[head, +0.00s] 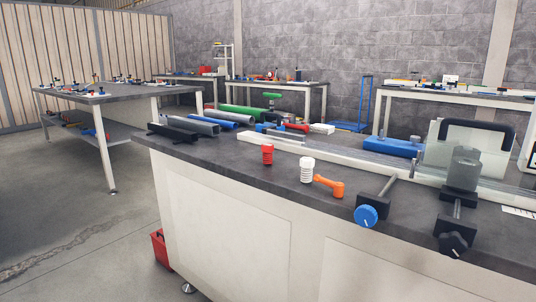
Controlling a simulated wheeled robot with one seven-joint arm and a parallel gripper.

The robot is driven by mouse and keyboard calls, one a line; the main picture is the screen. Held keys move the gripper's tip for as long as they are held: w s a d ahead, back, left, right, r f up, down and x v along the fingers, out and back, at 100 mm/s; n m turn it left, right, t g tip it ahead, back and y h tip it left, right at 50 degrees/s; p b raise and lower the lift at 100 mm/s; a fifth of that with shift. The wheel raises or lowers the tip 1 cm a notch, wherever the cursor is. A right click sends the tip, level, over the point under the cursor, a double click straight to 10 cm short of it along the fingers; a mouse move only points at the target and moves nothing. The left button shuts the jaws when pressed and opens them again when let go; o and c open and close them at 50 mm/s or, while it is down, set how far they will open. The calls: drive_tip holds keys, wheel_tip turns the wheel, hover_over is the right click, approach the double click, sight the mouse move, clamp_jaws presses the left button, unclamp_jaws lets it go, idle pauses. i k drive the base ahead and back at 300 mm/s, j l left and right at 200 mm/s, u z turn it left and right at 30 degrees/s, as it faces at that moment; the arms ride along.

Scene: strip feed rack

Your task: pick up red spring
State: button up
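A small red spring (267,154) stands upright on the dark worktop of the workbench (215,158), close to its front edge. A white spring-like piece (307,170) stands to its right, apart from it. My gripper is not in the head view, so its state and place do not show.
An orange handle (330,187), a blue knob (366,216) and a black knob (454,245) sit further right along the front edge. A long pale rail (345,157) runs behind. Tubes (243,112) lie at the back left. The worktop left of the red spring is clear.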

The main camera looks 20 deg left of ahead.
sight(267, 149)
drive_tip(key=i+j+u, duration=0.1)
drive_tip(key=j+u, duration=0.3)
drive_tip(key=i+j+u, duration=0.1)
drive_tip(key=u, duration=0.25)
drive_tip(key=i+j+u, duration=0.2)
drive_tip(key=u, duration=0.2)
drive_tip(key=i+j+u, duration=0.1)
drive_tip(key=i+u, duration=0.25)
drive_tip(key=k, duration=0.1)
